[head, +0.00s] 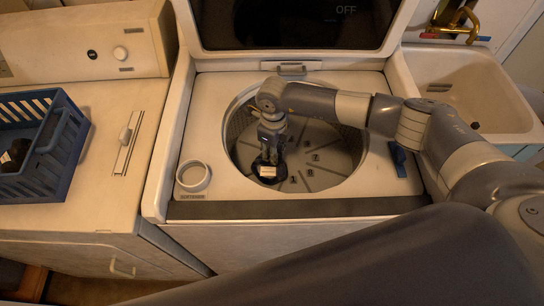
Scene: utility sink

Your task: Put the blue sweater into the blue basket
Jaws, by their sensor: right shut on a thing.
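The blue basket (42,172) stands on the white machine at the left, with a dark bundle (14,155) inside it. My right gripper (269,158) reaches down into the open drum of the middle washer. It is shut on a small dark bundle with a pale patch (267,171), which looks like the blue sweater, low in the drum. The gripper partly hides the bundle, and its colour is hard to make out in the shade. My left gripper is not in view.
The drum rim (352,172) surrounds my right gripper. The raised washer lid (295,25) stands behind. A white round cup (193,176) is at the washer's front left, and a small blue object (398,160) at its right. A sink (470,85) is at the right.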

